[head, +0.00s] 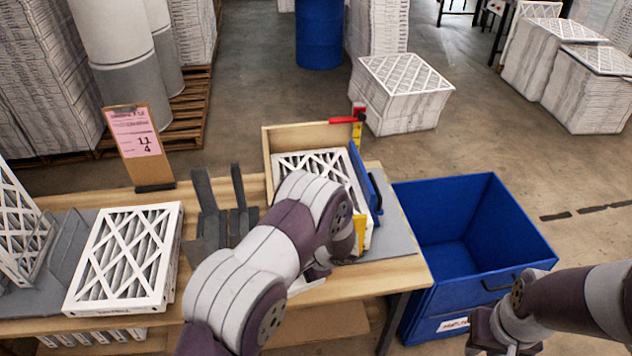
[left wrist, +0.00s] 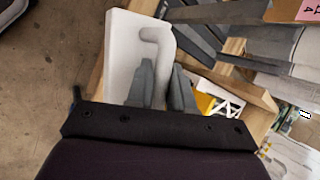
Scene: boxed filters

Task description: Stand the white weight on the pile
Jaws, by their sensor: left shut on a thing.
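The white weight (left wrist: 126,58) is a pale slab with a raised bent handle, seen close up in the left wrist view. My left gripper (left wrist: 162,82) is shut on it with its grey fingers. In the head view my left arm hides this gripper and most of the weight; a white edge (head: 308,281) shows beneath the arm at the table's front. The pile of white-framed pleated filters (head: 312,162) sits in a wooden box (head: 285,135), partly hidden by my left arm. My right gripper (head: 488,332) is low at the right, by the blue bin; its fingers are unclear.
A blue bin (head: 505,225) stands right of the table (head: 408,283). A red-handled clamp (head: 350,120) rises at the box's back corner. Dark upright slots (head: 222,215) stand left of the box. A filter (head: 125,258) lies further left, near a pink sign (head: 137,135).

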